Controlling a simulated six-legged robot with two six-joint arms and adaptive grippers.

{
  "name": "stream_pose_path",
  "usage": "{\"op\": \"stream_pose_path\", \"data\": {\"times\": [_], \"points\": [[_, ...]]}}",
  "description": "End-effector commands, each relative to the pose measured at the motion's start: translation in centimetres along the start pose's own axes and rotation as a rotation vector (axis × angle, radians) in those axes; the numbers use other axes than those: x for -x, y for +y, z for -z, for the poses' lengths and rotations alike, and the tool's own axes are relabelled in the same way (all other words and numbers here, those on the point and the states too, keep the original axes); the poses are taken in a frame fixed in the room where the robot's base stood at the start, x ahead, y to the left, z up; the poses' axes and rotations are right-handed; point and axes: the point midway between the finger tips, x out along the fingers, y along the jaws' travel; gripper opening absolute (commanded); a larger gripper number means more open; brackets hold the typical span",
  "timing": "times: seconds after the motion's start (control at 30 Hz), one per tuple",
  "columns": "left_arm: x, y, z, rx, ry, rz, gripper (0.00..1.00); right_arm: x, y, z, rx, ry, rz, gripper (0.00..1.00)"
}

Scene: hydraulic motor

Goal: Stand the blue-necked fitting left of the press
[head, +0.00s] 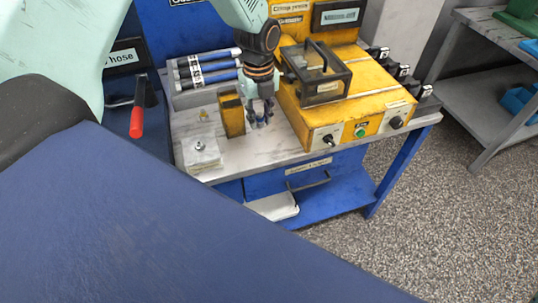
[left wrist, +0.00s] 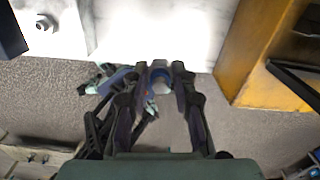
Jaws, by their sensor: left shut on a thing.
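My left gripper (head: 261,119) points down over the pale bench top, just left of the yellow press (head: 318,126). It is shut on the blue-necked fitting, and only a little of the fitting shows in the head view. In the left wrist view, the fitting's blue neck (left wrist: 160,72) shows between the two fingertips of the left gripper (left wrist: 160,80). The press (left wrist: 252,62) stands to the right there, apart from the fingers. I cannot tell whether the fitting touches the bench. My right gripper is not in view.
A yellow upright block (head: 232,115) stands close to the left of the gripper. A pale plate with a knob (head: 200,153) lies nearer the front left. Several hoses (head: 207,68) lie at the back left. The bench's front edge is close.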

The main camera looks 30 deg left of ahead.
Motion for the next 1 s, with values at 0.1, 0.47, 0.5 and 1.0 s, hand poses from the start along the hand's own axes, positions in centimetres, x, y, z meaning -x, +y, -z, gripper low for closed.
{"op": "stream_pose_path", "data": {"times": [0.1, 0.47, 0.5, 1.0], "points": [[-0.5, 0.1, -0.2, 0.006, 0.001, 0.0, 0.0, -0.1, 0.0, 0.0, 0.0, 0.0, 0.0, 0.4], [-5.9, 0.3, -0.4, 0.01, 0.0, 0.0, 0.0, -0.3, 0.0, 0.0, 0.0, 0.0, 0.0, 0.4], [-6.1, 0.3, -0.4, 0.009, 0.0, 0.0, 0.0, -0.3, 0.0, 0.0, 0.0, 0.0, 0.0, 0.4], [-9.9, 0.1, -0.1, 0.005, -0.001, 0.002, 0.0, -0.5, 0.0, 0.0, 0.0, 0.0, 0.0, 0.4]]}}
